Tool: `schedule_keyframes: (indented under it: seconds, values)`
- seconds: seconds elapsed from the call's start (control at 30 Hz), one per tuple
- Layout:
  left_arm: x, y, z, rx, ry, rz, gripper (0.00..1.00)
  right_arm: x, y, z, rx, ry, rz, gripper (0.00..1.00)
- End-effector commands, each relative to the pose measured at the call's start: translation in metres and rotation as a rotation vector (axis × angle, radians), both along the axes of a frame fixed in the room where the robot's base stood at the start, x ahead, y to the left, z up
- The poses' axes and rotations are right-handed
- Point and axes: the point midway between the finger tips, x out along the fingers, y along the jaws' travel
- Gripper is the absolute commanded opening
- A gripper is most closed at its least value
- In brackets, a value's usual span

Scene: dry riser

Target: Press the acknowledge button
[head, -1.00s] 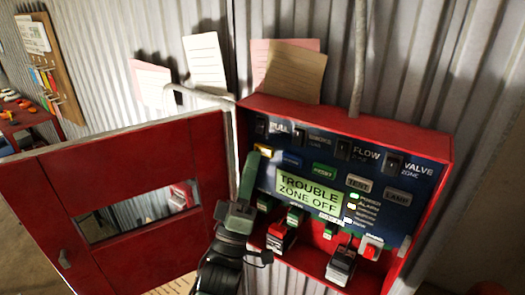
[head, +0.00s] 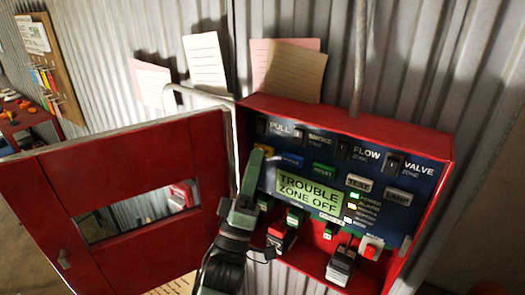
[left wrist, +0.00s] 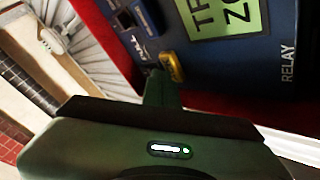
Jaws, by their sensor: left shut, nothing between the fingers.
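The red alarm panel (head: 350,124) stands open with a dark blue face. A yellow button (head: 265,149), its label unreadable, sits at the face's upper left. It also shows in the left wrist view (left wrist: 173,66). My left gripper (head: 254,158) is shut and empty, its fingers pointing up in front of the panel's left side, with the tip just below and left of the yellow button. In the left wrist view the fingers (left wrist: 161,88) end close to this button; I cannot tell whether they touch. My right gripper is in neither view.
A blue button (head: 292,160) and green reset button (head: 323,170) are right of the yellow one. The lit display (head: 308,192) reads "TROUBLE ZONE OFF". Toggle switches line the top. The red door (head: 125,160) hangs open at left. Several plug-like blocks fill the lower shelf.

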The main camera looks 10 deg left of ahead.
Motion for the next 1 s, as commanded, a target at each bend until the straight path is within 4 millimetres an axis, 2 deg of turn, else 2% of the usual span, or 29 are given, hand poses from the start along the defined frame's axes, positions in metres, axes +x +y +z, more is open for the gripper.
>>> schedule_keyframes:
  seconds: [1.0]
  values:
    - [0.0078,-0.0031,0.0001,-0.001,0.0,-0.001,0.0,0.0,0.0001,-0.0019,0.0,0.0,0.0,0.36]
